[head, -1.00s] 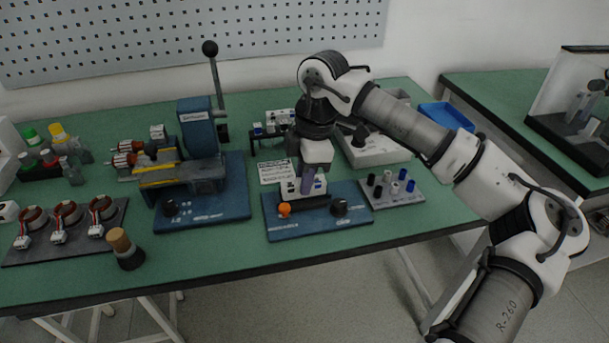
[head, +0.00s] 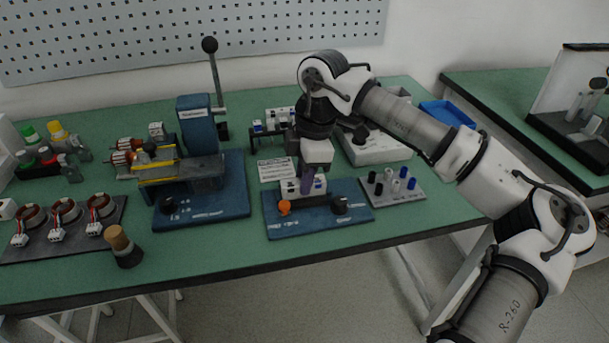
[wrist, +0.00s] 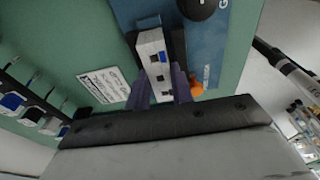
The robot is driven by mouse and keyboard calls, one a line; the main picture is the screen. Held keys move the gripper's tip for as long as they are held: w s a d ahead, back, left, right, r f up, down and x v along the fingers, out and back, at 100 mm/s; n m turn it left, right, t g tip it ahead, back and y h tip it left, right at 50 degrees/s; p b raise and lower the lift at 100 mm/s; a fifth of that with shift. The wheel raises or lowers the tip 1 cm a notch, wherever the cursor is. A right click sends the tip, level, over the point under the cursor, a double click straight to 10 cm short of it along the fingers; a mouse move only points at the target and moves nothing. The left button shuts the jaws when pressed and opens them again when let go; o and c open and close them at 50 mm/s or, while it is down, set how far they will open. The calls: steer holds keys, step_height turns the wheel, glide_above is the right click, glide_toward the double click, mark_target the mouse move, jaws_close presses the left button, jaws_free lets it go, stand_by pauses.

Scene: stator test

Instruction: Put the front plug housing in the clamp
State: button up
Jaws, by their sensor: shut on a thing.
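The front plug housing is a white block with dark blue-black openings, showing in the wrist view (wrist: 153,60) and small in the head view (head: 291,186). My gripper (head: 306,182) points down over the clamp and is shut on the housing, one purple-grey finger on each side in the wrist view (wrist: 160,82). The clamp (wrist: 176,46) has dark jaws on a blue base plate (head: 318,222) with an orange knob (head: 284,207) and a black knob (head: 339,205). The housing is at the jaws; I cannot tell whether it is fully seated.
A blue lever press (head: 200,130) stands to the left. A rack with several housings (head: 272,122) is behind the clamp, beside a printed card (head: 274,171). A grey block with coloured pegs (head: 392,190) is close on the right. Wound stators (head: 66,213) lie at far left.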

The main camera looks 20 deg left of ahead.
steer(key=shift+f, duration=0.25)
steer(key=o, duration=1)
steer(key=shift+o, duration=0.2)
step_height(320, 180, up, 14)
steer(key=w+d, duration=0.1)
steer(key=shift+d+f, duration=0.15)
steer(key=shift+d, duration=0.2)
